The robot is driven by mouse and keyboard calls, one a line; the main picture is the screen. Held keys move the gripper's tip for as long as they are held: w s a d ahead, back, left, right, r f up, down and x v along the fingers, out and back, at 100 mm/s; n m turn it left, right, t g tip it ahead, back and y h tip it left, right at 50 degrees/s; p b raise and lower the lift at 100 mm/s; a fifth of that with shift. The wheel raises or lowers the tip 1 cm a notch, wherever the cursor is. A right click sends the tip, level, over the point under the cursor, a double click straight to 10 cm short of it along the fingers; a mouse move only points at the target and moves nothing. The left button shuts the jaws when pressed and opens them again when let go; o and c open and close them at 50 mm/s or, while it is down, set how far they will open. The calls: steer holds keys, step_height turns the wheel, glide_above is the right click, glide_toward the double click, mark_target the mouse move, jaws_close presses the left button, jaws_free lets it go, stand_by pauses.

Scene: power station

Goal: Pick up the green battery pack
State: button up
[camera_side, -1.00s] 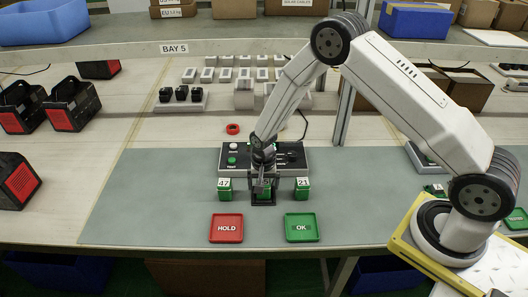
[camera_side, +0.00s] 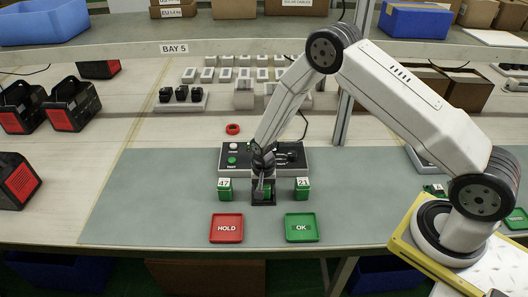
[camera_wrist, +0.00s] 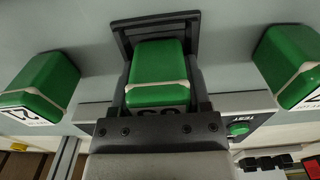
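Three green battery packs stand on the grey mat. The middle pack (camera_wrist: 158,75) is in a small black holder (camera_side: 264,202); in the side view it is mostly hidden by my gripper. My gripper (camera_side: 263,188) points down over this pack. In the wrist view its dark fingers (camera_wrist: 160,88) lie along both sides of the pack, seemingly against it. The pack labelled 47 (camera_side: 225,194) stands to the left and the pack labelled 21 (camera_side: 302,194) to the right, both clear of my fingers.
A grey test unit with buttons (camera_side: 231,161) stands just behind the packs. A red HOLD tray (camera_side: 226,241) and a green OK tray (camera_side: 301,239) lie in front, both empty. The mat is clear to the left.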

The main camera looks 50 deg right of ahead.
jaws_close()
steer(key=shift+r, duration=0.2)
steer(key=shift+r, duration=0.85)
steer(key=s+r, duration=1.1)
steer(key=s, duration=0.3)
steer(key=shift+d, duration=0.15)
